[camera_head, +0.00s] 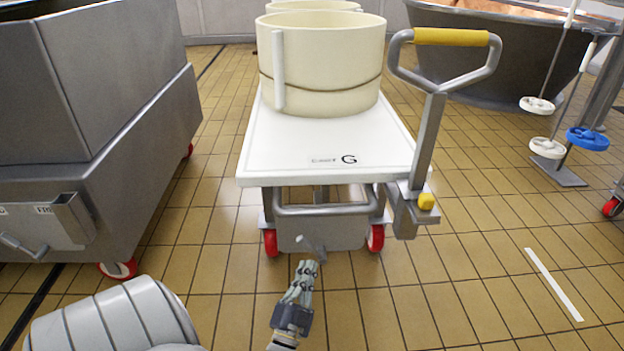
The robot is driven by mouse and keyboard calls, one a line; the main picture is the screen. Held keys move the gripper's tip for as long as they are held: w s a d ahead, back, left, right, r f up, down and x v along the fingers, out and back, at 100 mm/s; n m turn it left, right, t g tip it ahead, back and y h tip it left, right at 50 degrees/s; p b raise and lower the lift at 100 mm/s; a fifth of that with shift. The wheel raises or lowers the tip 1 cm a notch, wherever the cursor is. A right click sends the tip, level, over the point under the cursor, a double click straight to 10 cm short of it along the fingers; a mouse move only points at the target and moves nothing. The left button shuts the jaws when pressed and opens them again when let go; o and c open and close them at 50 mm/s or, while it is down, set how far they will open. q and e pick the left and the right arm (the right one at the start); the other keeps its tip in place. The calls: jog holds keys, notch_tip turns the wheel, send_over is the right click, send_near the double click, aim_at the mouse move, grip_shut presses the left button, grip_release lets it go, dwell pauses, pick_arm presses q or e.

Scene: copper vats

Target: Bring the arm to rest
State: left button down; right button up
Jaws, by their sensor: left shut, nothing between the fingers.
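My left gripper (305,268) is low in the middle of the head view, in front of the white cart. Its fingers are together and hold nothing. They point away from me, toward the lower front of the cart, and their tips appear just below a small grey part there. I cannot tell whether they touch it. A thick grey ribbed section of my arm (115,318) fills the lower left corner. My right gripper does not show.
The white cart (270,165), marked G, has red wheels, a yellow-gripped handle (450,37) and a cream tub (330,65). A grey wheeled bin (120,130) stands left. A copper-lined vat (490,50) and paddle tools (588,139) are at right. Tiled floor (470,300) is clear at lower right.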

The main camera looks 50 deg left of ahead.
pick_arm(q)
jog(key=shift+s+d+f, duration=0.25)
jog(key=shift+s, duration=0.25)
